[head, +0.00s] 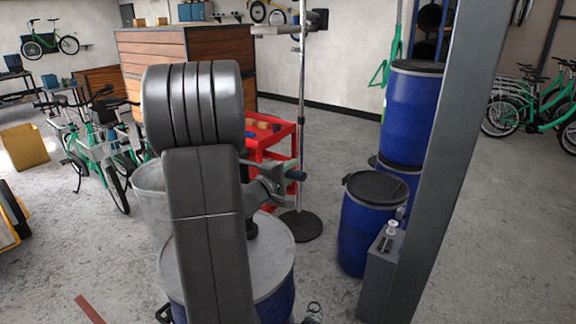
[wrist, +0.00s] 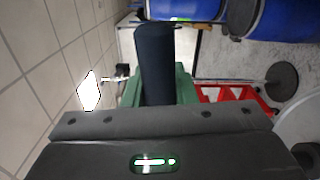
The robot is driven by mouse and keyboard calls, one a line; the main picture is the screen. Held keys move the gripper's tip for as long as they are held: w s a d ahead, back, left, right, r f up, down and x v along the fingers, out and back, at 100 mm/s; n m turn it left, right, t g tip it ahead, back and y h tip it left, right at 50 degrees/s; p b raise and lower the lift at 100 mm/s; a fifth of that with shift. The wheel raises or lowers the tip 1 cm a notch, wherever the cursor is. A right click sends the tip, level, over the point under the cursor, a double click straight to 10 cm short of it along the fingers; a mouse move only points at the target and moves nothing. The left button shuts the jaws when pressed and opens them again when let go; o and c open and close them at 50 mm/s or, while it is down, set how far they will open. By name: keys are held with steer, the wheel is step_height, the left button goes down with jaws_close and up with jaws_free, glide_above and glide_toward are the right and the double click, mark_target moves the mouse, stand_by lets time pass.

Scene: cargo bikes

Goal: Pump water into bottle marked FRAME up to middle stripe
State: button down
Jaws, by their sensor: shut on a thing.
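My gripper (wrist: 158,97) shows in the wrist view with green fingers closed on the sides of a thick dark navy handle (wrist: 155,55). I cannot make out a bottle marked FRAME, a stripe or a water level in either view.
Blue drums (head: 368,225) stand at the right, beside a grey post (head: 440,150) and a grey box (head: 380,275) with a small white item on top. A red cart (head: 283,140) stands behind the drum. Green bikes (head: 95,150) are at the left.

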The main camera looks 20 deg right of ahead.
steer(key=shift+r, duration=0.4)
steer(key=c, duration=1.2)
jaws_free()
steer(key=shift+f, duration=0.1)
steer(key=shift+o, duration=0.2)
steer(key=b+v, duration=0.1)
steer(key=v, duration=1.2)
steer(key=shift+s+a, duration=0.25)
steer(key=shift+a, duration=0.05)
